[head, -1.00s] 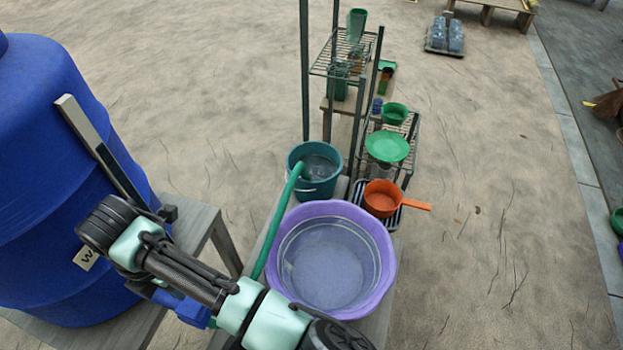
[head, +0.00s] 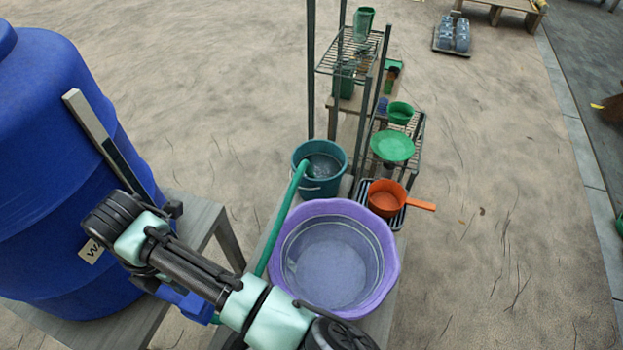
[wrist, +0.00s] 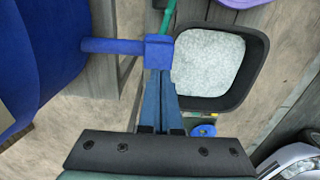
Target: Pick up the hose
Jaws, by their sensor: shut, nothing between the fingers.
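The hose is a green tube (head: 284,222) in the head view. Its upper end hooks over the rim of the teal bucket (head: 301,155), and it runs down along the left side of the purple basin (head: 391,268) until my arm hides it. A short green length (wrist: 168,17), likely the same hose, shows at the top of the wrist view. My gripper (wrist: 160,74) is shut and empty in the wrist view, its fingers pointing up the picture just below the blue tap (wrist: 112,45). The hose lies beyond the fingertips, apart from them.
A large blue barrel (head: 60,190) stands on a grey bench (head: 195,217) at the left. A black tub (wrist: 257,60) of pale grainy material sits right of my fingers. An orange pan (head: 387,199) and wire shelves (head: 352,52) stand beyond the basin. Open sandy ground lies right.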

